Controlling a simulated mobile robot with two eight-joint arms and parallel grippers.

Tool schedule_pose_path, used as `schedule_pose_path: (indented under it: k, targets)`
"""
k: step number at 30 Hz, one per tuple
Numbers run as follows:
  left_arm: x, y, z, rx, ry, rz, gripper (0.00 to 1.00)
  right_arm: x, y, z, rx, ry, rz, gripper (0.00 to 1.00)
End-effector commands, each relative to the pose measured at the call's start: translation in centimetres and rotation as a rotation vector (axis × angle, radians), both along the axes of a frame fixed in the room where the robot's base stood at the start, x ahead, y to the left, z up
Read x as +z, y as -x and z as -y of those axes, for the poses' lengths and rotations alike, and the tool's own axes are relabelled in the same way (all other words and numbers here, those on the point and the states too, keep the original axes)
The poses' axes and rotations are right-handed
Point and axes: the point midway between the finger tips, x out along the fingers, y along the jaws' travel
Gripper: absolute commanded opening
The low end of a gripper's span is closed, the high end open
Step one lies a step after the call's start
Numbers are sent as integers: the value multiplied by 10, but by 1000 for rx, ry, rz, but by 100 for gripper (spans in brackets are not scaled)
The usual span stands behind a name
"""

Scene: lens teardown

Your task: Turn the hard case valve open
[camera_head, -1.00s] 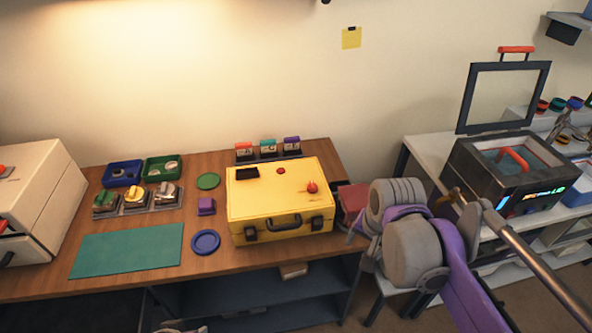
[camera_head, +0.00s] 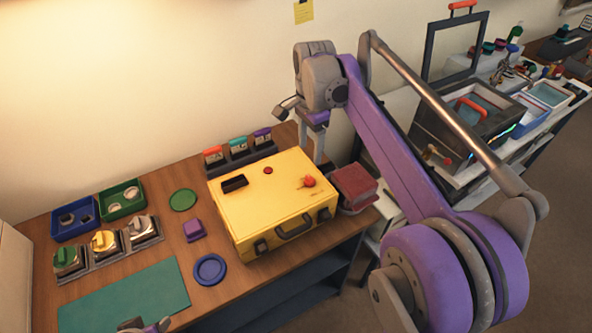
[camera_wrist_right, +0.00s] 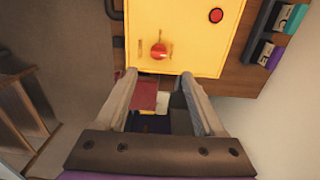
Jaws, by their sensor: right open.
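The yellow hard case (camera_head: 262,208) lies closed on the wooden table, its handle and latches toward the front. Its red valve knob (camera_head: 308,181) is on the lid near the right edge. In the right wrist view the knob (camera_wrist_right: 158,51) sits beyond my fingertips, centred between them, with a short mark on either side. My right gripper (camera_head: 311,152) points down beside the case's back right corner, open and empty. In the right wrist view my right gripper (camera_wrist_right: 158,77) has its fingers spread at the case's edge. Part of my left gripper (camera_head: 145,326) shows at the bottom edge.
A dark red block (camera_head: 354,184) stands just right of the case. A round red button (camera_head: 268,170) is also on the lid. Behind it is a rack of coloured tags (camera_head: 238,149). Purple block, blue dish (camera_head: 210,270) and green mat (camera_head: 125,298) lie to the left.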

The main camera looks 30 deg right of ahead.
Motion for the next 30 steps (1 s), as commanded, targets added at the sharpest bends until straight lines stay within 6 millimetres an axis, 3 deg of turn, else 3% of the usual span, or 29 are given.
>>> schedule_pose_path:
  k: [5,18,24,30]
  targets:
    - [-2,1,0,0,0,-2,50,-14,0,1,-7,-1,-3,71]
    - [-8,4,0,0,0,-7,50,-92,0,0,-4,-1,-2,71]
    - [-9,4,0,0,0,-7,50,-107,0,1,-4,-1,-2,71]
    - [-9,4,0,0,0,-7,50,-108,0,1,-4,-1,-1,71]
